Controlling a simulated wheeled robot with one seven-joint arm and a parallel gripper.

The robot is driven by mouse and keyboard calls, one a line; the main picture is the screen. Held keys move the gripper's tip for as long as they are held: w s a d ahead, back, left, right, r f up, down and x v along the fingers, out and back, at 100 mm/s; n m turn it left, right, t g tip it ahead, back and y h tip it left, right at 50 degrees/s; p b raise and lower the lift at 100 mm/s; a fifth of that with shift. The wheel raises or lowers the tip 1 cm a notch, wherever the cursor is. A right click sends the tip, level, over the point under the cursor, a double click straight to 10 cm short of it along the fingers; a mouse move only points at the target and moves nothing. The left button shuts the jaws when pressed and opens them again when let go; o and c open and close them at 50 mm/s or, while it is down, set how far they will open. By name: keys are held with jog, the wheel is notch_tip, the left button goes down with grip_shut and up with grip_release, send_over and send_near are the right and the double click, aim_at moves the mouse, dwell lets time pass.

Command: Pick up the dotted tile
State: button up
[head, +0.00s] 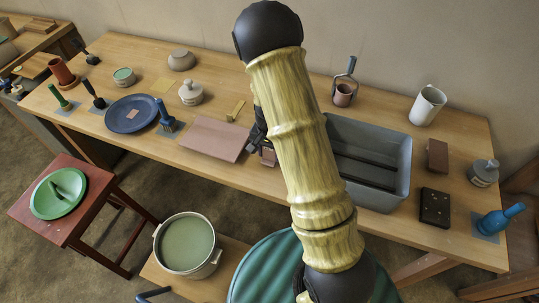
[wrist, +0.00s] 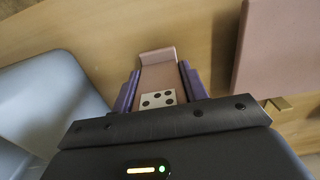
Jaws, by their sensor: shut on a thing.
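A small white dotted tile (wrist: 158,98) with black dots shows in the wrist view between the purple fingers of my gripper (wrist: 157,88). It lies against a pinkish-brown piece (wrist: 158,76) with a raised far end, also between the fingers. I cannot tell whether the two are joined. My gripper is shut on the dotted tile. In the head view my gripper (head: 264,146) is over the table's front edge, right of the pink board, partly hidden by my arm. The pinkish-brown piece (head: 268,157) shows below it there.
The pink board (head: 215,138) lies close left of my gripper; a grey basin (head: 402,180) stands to the right. A dark block with pale dots (head: 435,207) and a plain brown block (head: 437,156) are farther right. A blue plate (head: 130,114) is at left.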

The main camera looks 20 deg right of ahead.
notch_tip(320, 180, up, 8)
jog(key=shift+r, duration=0.15)
dwell(0.7)
